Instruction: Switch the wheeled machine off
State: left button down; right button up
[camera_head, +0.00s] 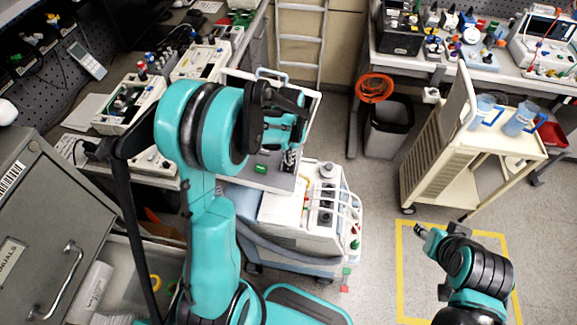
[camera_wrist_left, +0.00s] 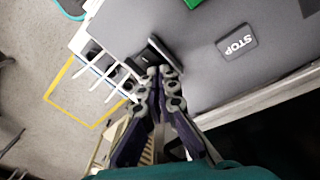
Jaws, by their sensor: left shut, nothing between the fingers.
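The wheeled machine (camera_head: 325,235) is a white cart with a grey top panel, knobs and hoses, standing on the floor in the middle. Its panel carries a green part (camera_head: 261,168), also at the top edge of the left wrist view (camera_wrist_left: 192,3). The left wrist view also shows a grey key marked STOP (camera_wrist_left: 237,42) and a small black switch-like part (camera_wrist_left: 152,52) at the panel's edge. My left gripper (camera_wrist_left: 165,72) is shut and empty, its tips at or just above that black part; contact is unclear. It also shows over the panel in the head view (camera_head: 290,158).
My right gripper (camera_head: 425,230) hangs over yellow floor tape (camera_head: 400,270); its fingers are too small to judge. A cream trolley (camera_head: 440,150) with blue-handled jugs, a grey bin (camera_head: 388,130) and equipment benches stand around. Floor between machine and trolley is clear.

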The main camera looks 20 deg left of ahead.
pick_arm(q)
notch_tip(320, 180, up, 7)
jog(key=p, duration=0.4)
jog(key=shift+p, duration=0.35)
dwell(0.5)
jog(key=s+d+n+t+b, duration=0.1)
jog(key=s+d+t+b, duration=0.2)
jog(key=s+b, duration=0.3)
jog(key=s+d+n+t+b, duration=0.2)
jog(key=s+b, duration=0.4)
jog(key=s, duration=0.3)
jog(key=shift+d+r+t, duration=0.25)
jog(key=shift+d+t, duration=0.55)
jog(key=shift+t, duration=0.3)
